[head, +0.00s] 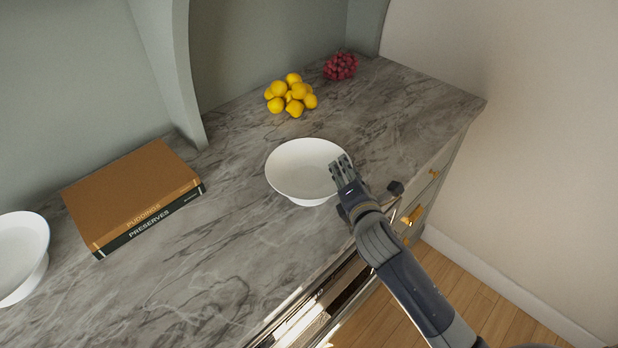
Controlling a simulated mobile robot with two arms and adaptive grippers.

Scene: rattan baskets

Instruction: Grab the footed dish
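A white footed dish (295,172) with a wide flared bowl stands upright on the marble counter, near its front edge. It looks empty. I cannot tell whether the gripper touches the dish. A second white dish (20,256) of similar shape is at the left edge, partly cut off. My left gripper is not in view.
Two stacked books (130,195) lie left of the middle dish. Yellow lemons (291,94) and red grapes (341,66) are behind it. The marble counter (180,290) is bare in front of the books. Drawers with gold handles (412,215) are below the counter's edge.

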